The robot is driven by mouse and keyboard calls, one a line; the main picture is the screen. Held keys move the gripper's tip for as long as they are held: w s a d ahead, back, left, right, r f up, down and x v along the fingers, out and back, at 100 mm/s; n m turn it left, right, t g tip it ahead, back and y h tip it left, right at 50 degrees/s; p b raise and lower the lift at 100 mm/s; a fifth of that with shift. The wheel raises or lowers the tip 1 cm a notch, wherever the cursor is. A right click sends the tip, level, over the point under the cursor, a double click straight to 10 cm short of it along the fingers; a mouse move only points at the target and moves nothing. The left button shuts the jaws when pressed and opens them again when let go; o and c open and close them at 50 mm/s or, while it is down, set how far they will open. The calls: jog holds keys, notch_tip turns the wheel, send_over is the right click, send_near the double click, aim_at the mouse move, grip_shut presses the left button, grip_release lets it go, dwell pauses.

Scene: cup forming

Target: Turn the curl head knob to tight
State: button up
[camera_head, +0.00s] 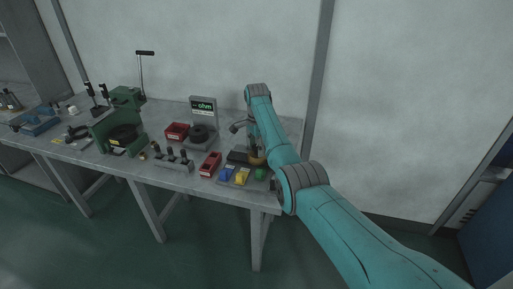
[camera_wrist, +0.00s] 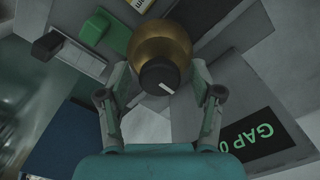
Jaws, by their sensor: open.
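In the wrist view a round dark knob (camera_wrist: 158,74) with a short white pointer line sits at the front of a rounded brass body (camera_wrist: 160,40). The line slants toward the lower right of the picture. My gripper (camera_wrist: 160,88) is open, with one finger on each side of the knob and visible gaps between; I cannot see contact. In the head view the brass body (camera_head: 257,161) shows small at the bench's right end, below my arm. My gripper (camera_head: 254,146) is there too, largely hidden by my arm. The knob's scale marks cannot be read.
A display (camera_wrist: 262,134) with green text reading "GAP 0" is close at the right in the wrist view. Green (camera_head: 261,174), yellow (camera_head: 242,176) and blue (camera_head: 226,174) pieces and a red bin (camera_head: 210,165) stand nearby on the grey bench (camera_head: 188,182). A green press (camera_head: 119,129) is farther left.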

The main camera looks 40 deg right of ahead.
aim_at(257, 146)
notch_tip(257, 146, up, 12)
dwell(0.5)
jog(key=shift+d+f, duration=0.1)
dwell(0.4)
